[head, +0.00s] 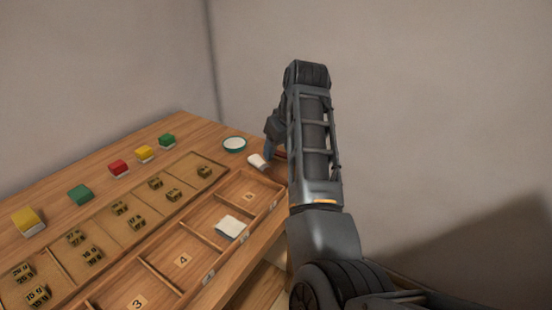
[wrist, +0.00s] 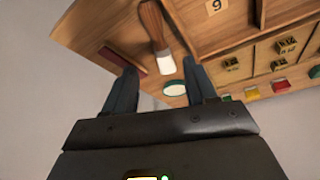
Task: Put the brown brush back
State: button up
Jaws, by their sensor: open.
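The brush lies on the table near its far right corner. In the wrist view its brown handle (wrist: 151,22) and white bristles (wrist: 165,62) show. In the head view only its white end (head: 257,161) is clear; my arm hides the rest. My gripper (wrist: 159,66) is open, with one finger on each side of the brush in the picture. The fingers look apart from the brush. In the head view my gripper (head: 271,149) is partly hidden behind my own arm, close to the brush.
A green-rimmed white round dish (head: 234,144) stands beside the brush. A dark red flat piece (wrist: 113,57) lies near it. A wooden tray (head: 157,268) has numbered compartments, one holding a white block (head: 230,228). Several coloured blocks line the back; brown numbered blocks sit between.

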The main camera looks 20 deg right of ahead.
jog(key=v, duration=0.6)
jog(key=shift+s+r, duration=0.1)
jog(key=s+d+f+t+h, duration=0.1)
jog(key=s+d+f+h, duration=0.1)
jog(key=s+d+f, duration=0.35)
jog(key=s+d+f+t+h, duration=0.1)
jog(key=s+d+f, duration=0.15)
jog(key=f, duration=0.65)
jog(key=s+f+t+h, duration=0.1)
jog(key=s+f+t, duration=0.1)
jog(key=s+f, duration=0.35)
jog(key=s+f+t, duration=0.1)
jog(key=s+f, duration=0.1)
jog(key=s, duration=0.6)
jog(key=s+a+r+t+y, duration=0.1)
jog(key=s+a+t, duration=0.1)
jog(key=s, duration=0.8)
jog(key=s+a+r+t+y, duration=0.1)
jog(key=s+a+r, duration=0.1)
jog(key=s, duration=0.7)
jog(key=s+a+r+m+t, duration=0.1)
jog(key=s+a+r, duration=0.2)
jog(key=s+r, duration=0.3)
jog(key=s+a+r+m+t, duration=0.1)
jog(key=s+a+r, duration=0.1)
jog(key=s+r, duration=0.4)
jog(key=shift+s+a+m+y, duration=0.4)
jog(key=shift+s, duration=0.2)
